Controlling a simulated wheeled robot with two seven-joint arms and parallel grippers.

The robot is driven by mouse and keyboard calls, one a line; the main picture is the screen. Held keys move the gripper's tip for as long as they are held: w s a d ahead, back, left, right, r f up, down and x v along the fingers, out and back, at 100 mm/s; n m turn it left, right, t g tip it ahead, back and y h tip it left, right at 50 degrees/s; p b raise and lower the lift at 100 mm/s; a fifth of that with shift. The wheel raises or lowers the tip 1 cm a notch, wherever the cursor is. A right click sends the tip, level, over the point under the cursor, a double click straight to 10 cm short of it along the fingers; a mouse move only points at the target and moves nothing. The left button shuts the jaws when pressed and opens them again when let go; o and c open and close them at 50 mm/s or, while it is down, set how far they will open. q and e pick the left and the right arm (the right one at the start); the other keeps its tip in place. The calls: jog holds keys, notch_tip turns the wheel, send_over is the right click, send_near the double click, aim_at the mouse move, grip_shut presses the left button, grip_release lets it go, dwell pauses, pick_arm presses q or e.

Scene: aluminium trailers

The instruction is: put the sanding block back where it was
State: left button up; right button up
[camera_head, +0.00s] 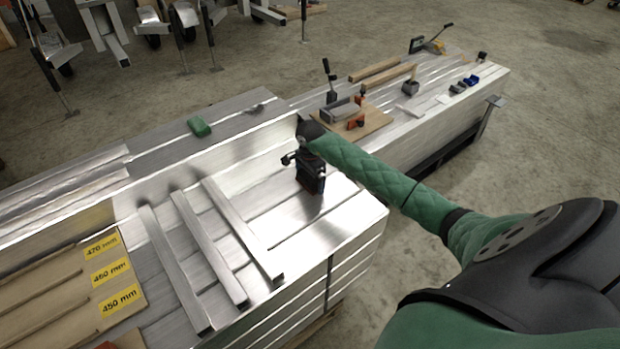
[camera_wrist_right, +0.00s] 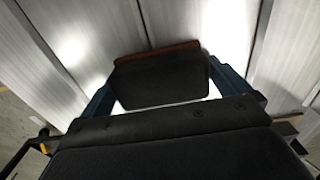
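The sanding block (camera_wrist_right: 160,82) is a dark block with a reddish-brown far edge. In the right wrist view it sits between the two blue fingers of my right gripper (camera_wrist_right: 162,90), with a finger against each side. In the head view my right gripper (camera_head: 310,184) points down over the near aluminium surface, right of the loose bars; the block is small and dark there and hard to separate from the fingers. Whether its underside touches the surface I cannot tell. My left gripper is not in view.
Several aluminium bars (camera_head: 208,240) lie left of the gripper, beside a wooden board with yellow length labels (camera_head: 110,271). A green object (camera_head: 199,126) lies on the raised ledge behind. A wooden board (camera_head: 370,122) with clamps and tools stands further back. Bare metal surrounds the gripper.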

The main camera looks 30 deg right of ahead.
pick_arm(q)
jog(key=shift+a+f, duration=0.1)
pick_arm(e)
jog(key=shift+r, duration=0.15)
jog(key=shift+r, duration=0.15)
notch_tip(320, 180, up, 11)
jog(key=shift+f+b, duration=0.15)
jog(key=shift+b, duration=1.05)
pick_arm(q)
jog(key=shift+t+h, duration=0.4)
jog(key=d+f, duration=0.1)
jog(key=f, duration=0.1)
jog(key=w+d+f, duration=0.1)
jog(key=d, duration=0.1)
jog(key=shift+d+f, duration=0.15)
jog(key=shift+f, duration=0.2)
pick_arm(e)
jog(key=shift+r, duration=0.5)
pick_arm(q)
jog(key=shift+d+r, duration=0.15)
